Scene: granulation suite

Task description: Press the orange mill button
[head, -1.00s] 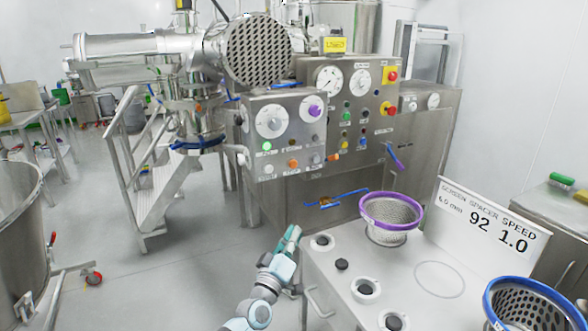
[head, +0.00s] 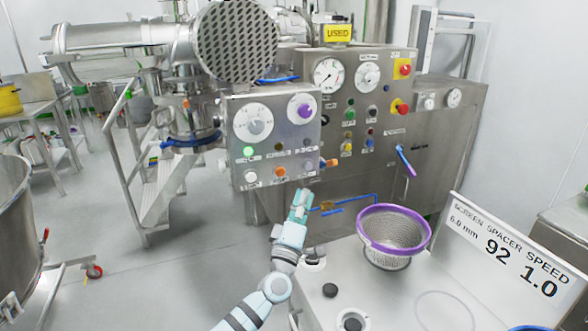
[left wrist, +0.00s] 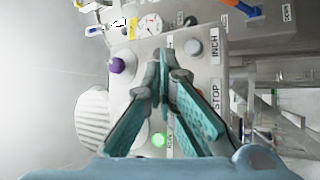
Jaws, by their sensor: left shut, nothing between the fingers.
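The orange mill button (head: 280,171) is in the middle of the lower row on the grey control panel (head: 240,112) in the head view. My left gripper (head: 302,196) is shut and empty, pointing up toward the panel, below and right of the orange button in the head view. In the left wrist view the closed fingertips (left wrist: 164,66) lie over the panel face; touching is not visible. My right gripper is out of view.
Near the button are a lit green button (head: 248,151), a white button (head: 250,177) and a grey button (head: 308,165). A purple-rimmed screen basket (head: 393,214) stands on the counter (head: 385,290) at right.

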